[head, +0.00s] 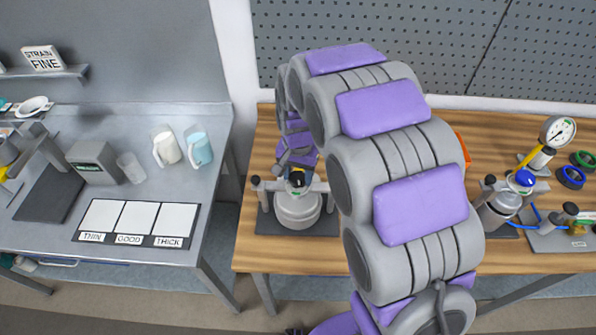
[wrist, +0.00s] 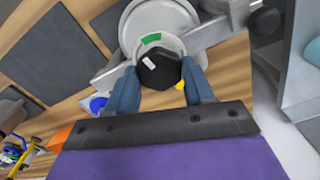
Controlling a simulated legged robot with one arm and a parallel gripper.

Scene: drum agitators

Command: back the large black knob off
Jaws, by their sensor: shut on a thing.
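The large black knob (wrist: 158,71) is a black hexagonal cap with a small white mark. In the wrist view it sits in a pale round collar with a green patch, above a drum lid (wrist: 155,18). My gripper (wrist: 163,82) has its two blue-grey fingers on either side of the knob, shut on it. In the head view my gripper (head: 299,160) comes down from above onto the drum agitator, and the knob (head: 297,179) shows small and dark beneath it. The grey drum (head: 297,211) stands upright on a dark mat. My arm hides part of the bench.
A metal crossbar (wrist: 212,32) spans the drum, with a smaller black knob (wrist: 265,22) at one end. Another agitator (head: 505,200) and a pressure gauge (head: 558,131) stand at the right of the wooden bench. A grey table (head: 150,120) with mugs is on the left.

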